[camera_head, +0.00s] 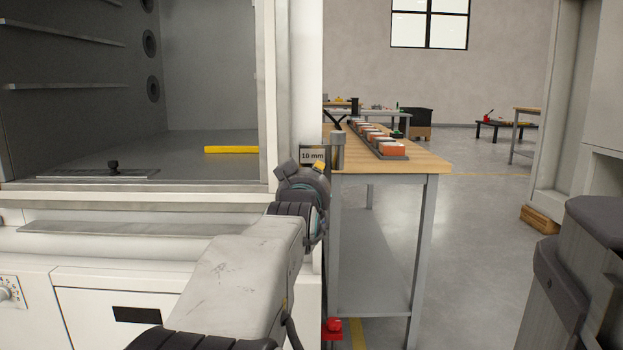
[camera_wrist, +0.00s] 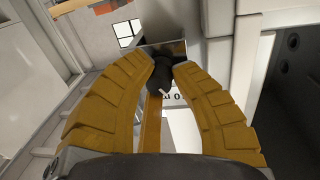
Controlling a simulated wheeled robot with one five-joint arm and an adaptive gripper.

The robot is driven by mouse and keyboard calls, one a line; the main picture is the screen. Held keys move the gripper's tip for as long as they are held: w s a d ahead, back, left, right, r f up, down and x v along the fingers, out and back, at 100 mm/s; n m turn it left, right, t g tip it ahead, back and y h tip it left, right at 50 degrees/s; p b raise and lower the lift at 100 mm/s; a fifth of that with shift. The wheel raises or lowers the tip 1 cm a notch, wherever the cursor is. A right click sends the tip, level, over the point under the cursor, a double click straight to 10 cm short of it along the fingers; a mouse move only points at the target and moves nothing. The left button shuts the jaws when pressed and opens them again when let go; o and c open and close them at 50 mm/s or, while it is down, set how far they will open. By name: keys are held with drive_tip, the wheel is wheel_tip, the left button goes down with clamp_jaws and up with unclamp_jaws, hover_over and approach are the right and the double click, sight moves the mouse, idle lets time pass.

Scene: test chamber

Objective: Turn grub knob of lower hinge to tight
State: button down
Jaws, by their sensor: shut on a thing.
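The grub knob (camera_wrist: 161,74) is black, with a thin white pointer mark, in the wrist view. It sits between the tips of the two yellow fingers of my gripper (camera_wrist: 163,70), which are shut on it. The lower hinge (camera_head: 338,150) is a grey metal barrel on the chamber's door post in the head view. A plate marked "10 mm" (camera_head: 312,156) is beside it. In the head view my gripper (camera_head: 318,165) is at the hinge, and my wrist hides the knob. Part of the plate's lettering shows behind the knob in the wrist view.
The open chamber (camera_head: 200,90) is on the left, with shelves, a yellow bar (camera_head: 231,150) and a small black knob (camera_head: 113,165) on its floor. A wooden-topped bench (camera_head: 425,162) with orange-and-white boxes stands just right of the hinge. Open floor lies farther right.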

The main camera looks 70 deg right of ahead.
drive_tip(key=shift+r+m, duration=0.1)
drive_tip(key=shift+m, duration=0.2)
drive_tip(key=shift+r+m+y, duration=0.1)
drive_tip(key=shift+m+y, duration=0.2)
drive_tip(key=shift+m, duration=2.1)
drive_tip(key=shift+w+m, duration=0.1)
drive_tip(key=shift+m, duration=0.2)
drive_tip(key=c, duration=1)
unclamp_jaws()
drive_tip(key=shift+a, duration=0.1)
drive_tip(key=v, duration=1.1)
drive_tip(key=shift+a, duration=0.4)
